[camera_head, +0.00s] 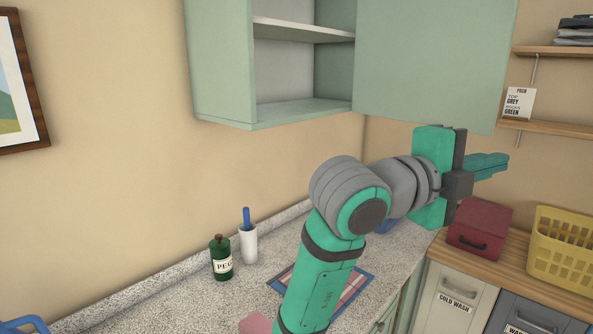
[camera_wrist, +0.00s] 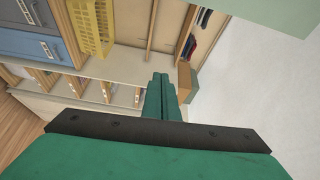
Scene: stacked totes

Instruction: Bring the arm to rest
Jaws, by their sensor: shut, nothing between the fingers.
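My gripper (camera_head: 490,164) is at the end of my raised arm, in front of the open cabinet door and above the red box. It points to the right. In the wrist view my gripper (camera_wrist: 161,90) shows its green fingers together, with nothing between them. My arm is bent and reaches up over the counter from the bottom of the head view.
A green wall cabinet (camera_head: 222,62) stands open, its door (camera_head: 435,60) swung right. On the counter (camera_head: 140,300) are a green bottle (camera_head: 221,262) and a white holder (camera_head: 248,245). A red box (camera_head: 480,225) and yellow basket (camera_head: 562,245) stand at right.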

